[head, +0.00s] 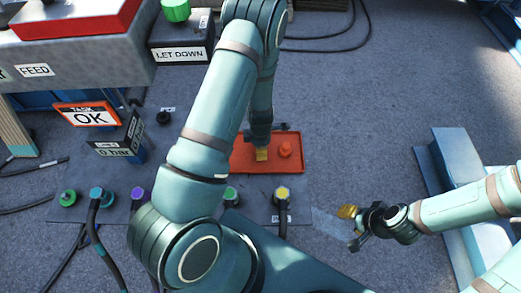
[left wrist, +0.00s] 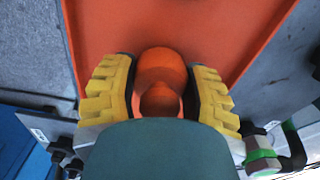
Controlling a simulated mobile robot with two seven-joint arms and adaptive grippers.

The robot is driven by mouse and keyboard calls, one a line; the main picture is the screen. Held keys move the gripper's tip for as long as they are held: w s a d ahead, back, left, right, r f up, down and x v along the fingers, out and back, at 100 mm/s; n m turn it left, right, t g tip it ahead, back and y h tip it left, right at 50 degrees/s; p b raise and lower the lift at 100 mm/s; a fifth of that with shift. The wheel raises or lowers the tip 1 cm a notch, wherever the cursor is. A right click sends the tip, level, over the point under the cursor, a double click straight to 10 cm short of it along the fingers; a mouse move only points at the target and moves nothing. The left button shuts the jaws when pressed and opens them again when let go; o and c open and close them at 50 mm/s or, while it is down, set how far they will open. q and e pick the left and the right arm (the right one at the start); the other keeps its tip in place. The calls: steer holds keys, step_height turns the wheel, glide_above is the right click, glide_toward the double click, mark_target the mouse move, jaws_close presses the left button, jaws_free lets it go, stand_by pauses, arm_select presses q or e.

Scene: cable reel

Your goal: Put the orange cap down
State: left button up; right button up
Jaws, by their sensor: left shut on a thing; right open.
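The orange cap (head: 286,149) shows over the right part of the orange tray (head: 240,164) in the head view, close beside a yellow finger. My left gripper (head: 264,154) points down over the tray, partly hidden by its own arm. In the left wrist view the cap (left wrist: 160,70) sits between the two yellow fingers of this gripper (left wrist: 160,95), which is shut on it. Whether the cap touches the tray floor cannot be told. My right gripper (head: 352,226) is open and empty, out over the floor to the right of the tray.
Connectors with cables stand along the panel in front of the tray, including a yellow-topped one (head: 282,193) and a green-topped one (head: 231,194). The TASK OK sign (head: 87,117) and a LET DOWN box (head: 181,53) are to the left. The tray around the cap looks clear.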

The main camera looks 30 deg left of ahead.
arm_select(q)
steer(key=shift+f, duration=0.5)
steer(key=shift+f, duration=0.15)
steer(key=o, duration=1.2)
